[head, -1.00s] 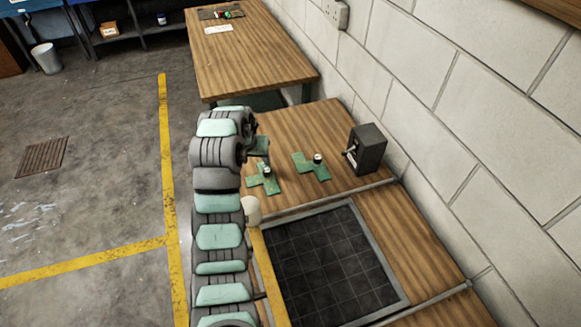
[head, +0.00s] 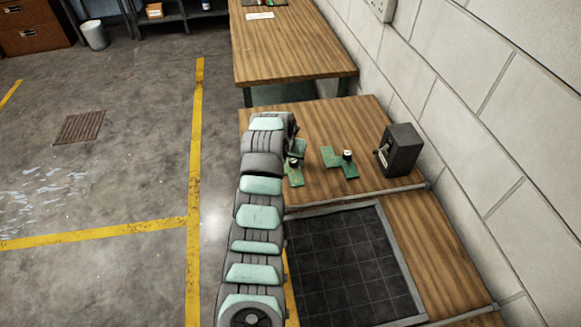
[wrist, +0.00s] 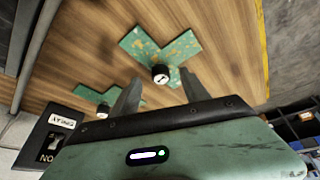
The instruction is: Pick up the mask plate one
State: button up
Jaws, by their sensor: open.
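Two green mask plates, each with a black knob with a white top, lie on the wooden bench. The left plate (head: 295,177) is partly hidden by my arm in the head view. The right plate (head: 340,164) lies clear beside it. In the wrist view, the left plate (wrist: 146,45), with orange-brown specks, lies just ahead of my gripper (wrist: 158,92), its knob (wrist: 160,74) in line with the gap between the fingers. The fingers are open and empty. The right plate (wrist: 88,94) is partly hidden behind the left finger. I cannot tell which plate is number one.
A dark box (head: 400,151) with a lever and labels stands right of the plates, near the wall. A black gridded panel (head: 350,262) in a grey frame lies nearer me. Another wooden table (head: 290,45) stands behind.

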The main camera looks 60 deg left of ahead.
aim_at(293, 161)
jog(key=shift+x, duration=1.85)
jog(key=shift+w+a+r, duration=0.1)
jog(key=shift+w+a, duration=0.05)
jog(key=shift+a, duration=0.05)
grip_shut()
